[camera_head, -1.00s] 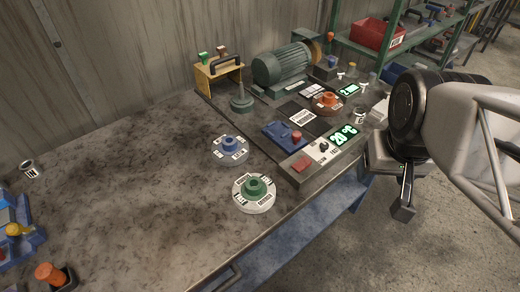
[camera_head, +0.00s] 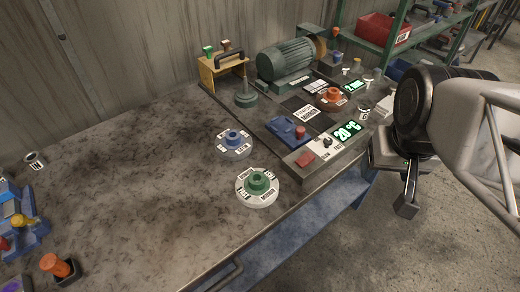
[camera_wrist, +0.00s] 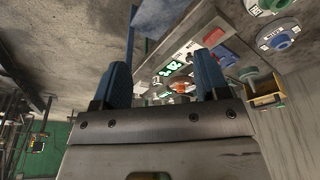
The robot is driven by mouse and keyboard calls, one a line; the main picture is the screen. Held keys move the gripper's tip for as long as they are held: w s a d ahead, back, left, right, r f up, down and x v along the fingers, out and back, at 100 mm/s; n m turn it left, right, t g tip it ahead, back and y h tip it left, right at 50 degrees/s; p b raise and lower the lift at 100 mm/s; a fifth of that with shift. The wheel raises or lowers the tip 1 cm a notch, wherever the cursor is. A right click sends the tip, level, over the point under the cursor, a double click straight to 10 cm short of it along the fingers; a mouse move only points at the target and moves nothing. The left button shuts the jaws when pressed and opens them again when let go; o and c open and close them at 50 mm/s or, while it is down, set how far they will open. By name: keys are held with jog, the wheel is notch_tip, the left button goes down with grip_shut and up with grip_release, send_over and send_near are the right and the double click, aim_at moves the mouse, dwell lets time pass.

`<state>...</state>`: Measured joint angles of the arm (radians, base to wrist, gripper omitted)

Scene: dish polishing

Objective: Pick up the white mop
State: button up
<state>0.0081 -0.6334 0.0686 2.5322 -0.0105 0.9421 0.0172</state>
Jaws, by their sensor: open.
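A round white disc with a green knob (camera_head: 257,187), which I take to be the white mop, lies flat near the front edge of the workbench. In the wrist view a white disc (camera_wrist: 262,8) shows partly cut off at the top. My gripper (camera_wrist: 163,72) is open and empty, with two blue fingers apart. In the head view it is right of the bench, beyond its front edge, well apart from the disc, and mostly hidden by the wrist.
A grey disc with a blue knob (camera_head: 234,140) lies just behind the white one. A control panel (camera_head: 325,148), an orange-knobbed disc (camera_head: 333,97) and a green motor (camera_head: 287,62) stand to the right. Blue fixtures (camera_head: 22,235) sit at left. The middle bench (camera_head: 130,165) is clear.

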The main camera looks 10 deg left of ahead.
jog(key=shift+o, duration=0.4)
jog(key=shift+a, duration=0.1)
jog(key=n+g, duration=0.3)
jog(key=n, duration=0.7)
send_near(257, 178)
jog(key=shift+s+f, duration=0.15)
jog(key=shift+s, duration=0.55)
jog(key=shift+f, duration=1.3)
jog(key=shift+f, duration=2.65)
